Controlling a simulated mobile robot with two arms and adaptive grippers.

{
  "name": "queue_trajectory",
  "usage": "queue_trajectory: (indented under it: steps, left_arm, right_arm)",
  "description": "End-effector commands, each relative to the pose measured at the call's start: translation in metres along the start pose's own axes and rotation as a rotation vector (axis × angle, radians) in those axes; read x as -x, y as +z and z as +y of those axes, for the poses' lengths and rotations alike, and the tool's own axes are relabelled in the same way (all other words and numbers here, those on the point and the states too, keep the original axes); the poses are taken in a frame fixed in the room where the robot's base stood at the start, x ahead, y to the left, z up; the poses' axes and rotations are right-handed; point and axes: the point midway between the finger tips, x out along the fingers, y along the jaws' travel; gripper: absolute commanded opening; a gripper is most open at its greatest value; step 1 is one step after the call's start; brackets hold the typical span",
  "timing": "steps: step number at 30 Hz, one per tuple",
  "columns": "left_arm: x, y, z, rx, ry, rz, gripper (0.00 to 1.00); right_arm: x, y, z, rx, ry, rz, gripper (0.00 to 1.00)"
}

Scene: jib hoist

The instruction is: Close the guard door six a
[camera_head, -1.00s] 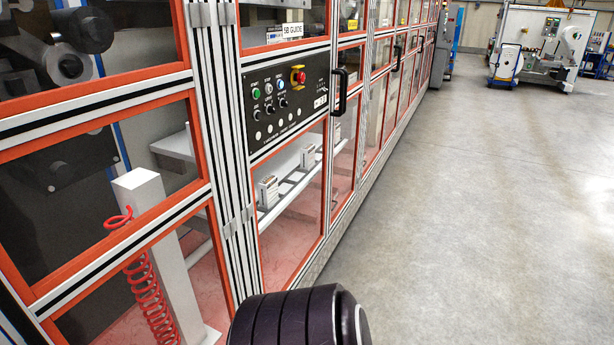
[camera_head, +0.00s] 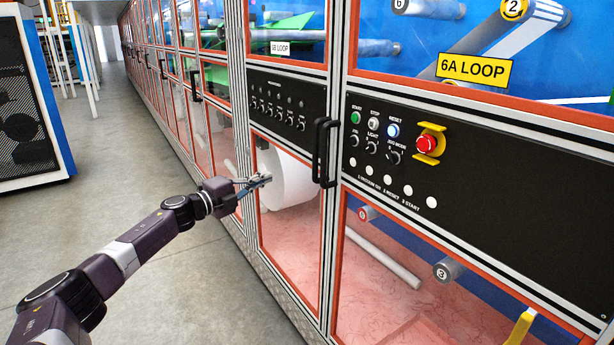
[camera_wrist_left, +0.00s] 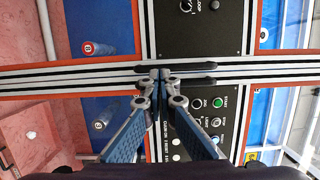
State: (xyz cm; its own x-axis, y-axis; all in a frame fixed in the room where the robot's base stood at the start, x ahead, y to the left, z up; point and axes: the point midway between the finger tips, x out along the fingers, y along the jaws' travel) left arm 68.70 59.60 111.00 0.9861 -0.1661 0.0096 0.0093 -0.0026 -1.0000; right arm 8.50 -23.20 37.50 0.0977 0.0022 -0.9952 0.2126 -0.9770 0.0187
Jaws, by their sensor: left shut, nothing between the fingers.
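The guard door marked 6A LOOP (camera_head: 475,69) fills the right of the head view, with a red-orange frame, clear panes and a black control panel. Its edge looks in line with the neighbouring door; I cannot tell if a small gap is left. Two black upright handles, one on the left (camera_head: 319,150) and one on the right (camera_head: 333,152), stand side by side at the seam. My left gripper (camera_head: 266,179) is shut and empty, left of the handles in the head view. In the left wrist view its fingertips (camera_wrist_left: 160,74) overlap the handles; contact is unclear. My right gripper is out of view.
The neighbouring door's black panel (camera_head: 284,103) and a white roll (camera_head: 286,178) behind its pane are left of the seam. A row of guard doors runs into the distance. A blue and white cabinet (camera_head: 30,110) stands far left. Grey floor (camera_head: 130,160) between is clear.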

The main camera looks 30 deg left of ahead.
Motion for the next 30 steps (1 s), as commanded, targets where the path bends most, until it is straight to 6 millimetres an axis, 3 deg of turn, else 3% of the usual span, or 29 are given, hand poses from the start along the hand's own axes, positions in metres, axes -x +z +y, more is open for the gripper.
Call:
queue_trajectory:
  steps: [5,13,27,30]
  left_arm:
    - [0.011,0.031,0.003,0.001,-0.003,-0.001,0.00]
    - [0.023,0.063,0.002,0.001,-0.003,-0.001,0.00]
    - [0.027,0.072,0.002,0.003,0.001,0.003,0.00]
    - [0.022,0.068,0.017,0.025,0.010,-0.002,0.00]
  right_arm:
    - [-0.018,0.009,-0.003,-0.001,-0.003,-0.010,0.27]
    - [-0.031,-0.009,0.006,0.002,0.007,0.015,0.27]
    - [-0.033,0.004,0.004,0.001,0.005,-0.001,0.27]
    - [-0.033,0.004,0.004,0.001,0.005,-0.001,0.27]
